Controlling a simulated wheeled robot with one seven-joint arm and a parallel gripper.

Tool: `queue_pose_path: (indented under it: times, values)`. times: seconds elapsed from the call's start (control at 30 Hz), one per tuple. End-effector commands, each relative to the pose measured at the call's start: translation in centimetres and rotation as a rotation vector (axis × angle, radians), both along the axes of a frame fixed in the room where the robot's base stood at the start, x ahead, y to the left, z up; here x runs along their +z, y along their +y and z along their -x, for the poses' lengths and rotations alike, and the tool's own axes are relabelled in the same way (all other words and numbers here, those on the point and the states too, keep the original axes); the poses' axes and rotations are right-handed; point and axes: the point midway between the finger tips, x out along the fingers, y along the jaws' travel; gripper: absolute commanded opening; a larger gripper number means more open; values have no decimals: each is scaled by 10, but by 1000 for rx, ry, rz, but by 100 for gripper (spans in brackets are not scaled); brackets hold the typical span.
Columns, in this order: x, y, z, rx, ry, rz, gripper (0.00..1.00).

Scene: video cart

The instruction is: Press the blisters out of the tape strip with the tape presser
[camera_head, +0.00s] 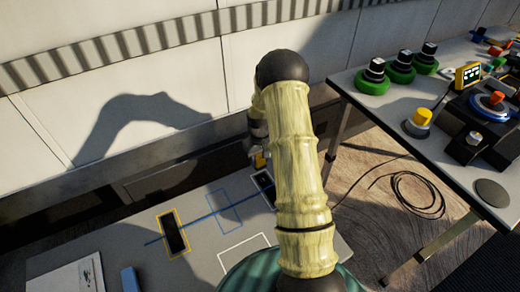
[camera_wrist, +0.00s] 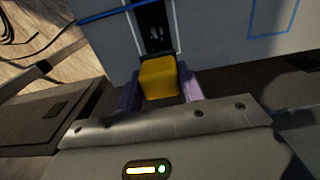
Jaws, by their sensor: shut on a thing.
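My gripper (camera_wrist: 160,88) is shut on a yellow block (camera_wrist: 159,78), which seems to be the tape presser. The block sits between the two purple fingers. In the head view my arm hides most of the gripper, and a bit of the yellow block (camera_head: 260,160) shows left of the arm. A black strip (camera_wrist: 155,22) with small pale marks lies just beyond the block in the wrist view; it seems to be the tape strip. In the head view this strip (camera_head: 263,183) lies beside my arm. Whether block and strip touch I cannot tell.
Another black piece (camera_head: 174,234) lies inside a yellow outline on the grey table (camera_head: 110,237). A blue object (camera_head: 130,280) and a white sheet (camera_head: 75,278) lie at the front left. A second table with knobs and devices (camera_head: 415,121) stands at right.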

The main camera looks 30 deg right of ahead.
Motion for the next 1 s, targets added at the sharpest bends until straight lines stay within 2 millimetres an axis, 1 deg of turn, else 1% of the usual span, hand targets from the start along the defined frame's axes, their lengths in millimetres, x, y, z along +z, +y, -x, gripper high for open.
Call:
queue_pose_path:
  times: [0.03,0.1,0.3,0.57,0.87,0.93,1.0]
  values:
    - [9,0,0,0,0,0,20]
    - [15,0,0,0,0,0,20]
    - [27,0,0,0,1,0,20]
    - [27,0,0,-1,1,0,20]
    - [27,3,-1,6,0,0,20]
    - [28,5,-1,7,0,0,20]
    - [30,12,0,7,0,0,20]
